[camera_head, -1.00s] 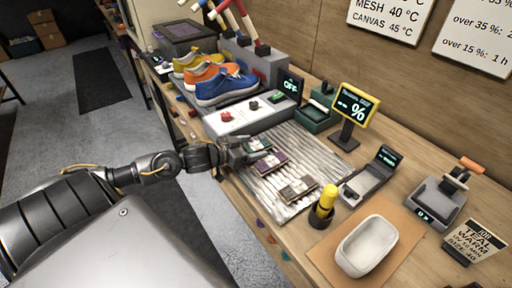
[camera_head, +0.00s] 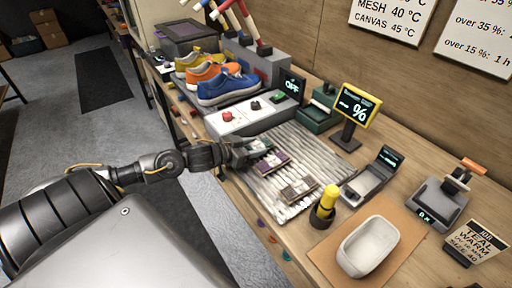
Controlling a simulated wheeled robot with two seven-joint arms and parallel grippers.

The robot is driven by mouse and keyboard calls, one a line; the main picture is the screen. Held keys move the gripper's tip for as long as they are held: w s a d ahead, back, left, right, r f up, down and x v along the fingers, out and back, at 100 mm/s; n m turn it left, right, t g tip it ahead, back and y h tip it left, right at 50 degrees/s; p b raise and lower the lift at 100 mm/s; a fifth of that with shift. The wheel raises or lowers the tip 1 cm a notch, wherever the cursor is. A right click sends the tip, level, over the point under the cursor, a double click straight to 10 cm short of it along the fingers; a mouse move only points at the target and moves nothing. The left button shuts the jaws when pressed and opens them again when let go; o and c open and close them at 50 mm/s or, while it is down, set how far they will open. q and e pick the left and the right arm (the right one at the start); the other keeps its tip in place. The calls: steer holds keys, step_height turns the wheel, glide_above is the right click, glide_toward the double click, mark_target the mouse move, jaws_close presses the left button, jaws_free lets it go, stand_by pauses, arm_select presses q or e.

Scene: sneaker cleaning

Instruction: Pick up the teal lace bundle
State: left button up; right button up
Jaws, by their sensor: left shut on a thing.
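The teal lace bundle (camera_head: 261,145) is at the far left end of the ribbed grey tray (camera_head: 296,143), partly hidden by my left gripper (camera_head: 250,150). My left gripper reaches in from the left and is shut on the teal bundle, low over the tray. I cannot tell whether the bundle still touches the tray. A purple lace bundle (camera_head: 273,163) lies just in front of it, and a brown-grey bundle (camera_head: 299,190) lies nearer the front of the tray. My right gripper is not in view.
A white panel with buttons (camera_head: 240,118) and a rack of sneakers (camera_head: 228,90) stand behind the tray. To the right are a yellow-framed display (camera_head: 354,104), a small scale (camera_head: 364,182), a yellow-topped bottle (camera_head: 325,203) and a white basin (camera_head: 368,246).

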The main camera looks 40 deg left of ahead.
arm_select(q)
steer(key=shift+r, duration=0.6)
steer(key=s+d+r+p, duration=0.2)
steer(key=s+r+p, duration=0.1)
steer(key=s+r, duration=0.1)
steer(key=s+d+r+p, duration=0.2)
steer(key=s+r, duration=0.2)
steer(key=s+d+r+p, duration=0.2)
steer(key=s+r+p, duration=0.1)
steer(key=s, duration=0.1)
steer(key=shift+s+d+r+p, duration=0.2)
steer(key=shift+d+r+p, duration=0.1)
steer(key=shift+r+p, duration=0.1)
